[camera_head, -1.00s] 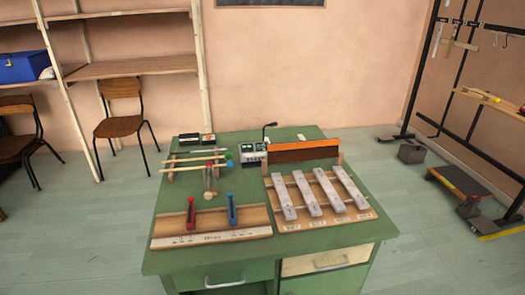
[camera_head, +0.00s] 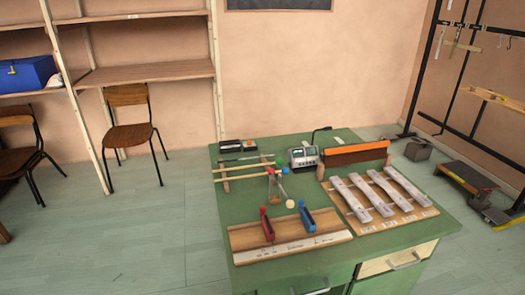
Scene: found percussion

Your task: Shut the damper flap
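A long orange-brown board (camera_head: 355,154), which looks like the damper flap, stands up on its edge at the back right of the green desk (camera_head: 237,205). It is behind the row of grey metal bars (camera_head: 380,192) and does not lie over them. The bars rest on a wooden base (camera_head: 408,218) with small labels along its front. A hinge on the board is too small to make out. Neither of my grippers is in view.
A wooden rack (camera_head: 290,243) with a red clamp-like piece (camera_head: 267,224) and a blue one (camera_head: 306,216) lies at the desk's front left. Sticks on supports, a small grey device (camera_head: 304,157) and a dark lamp stand behind.

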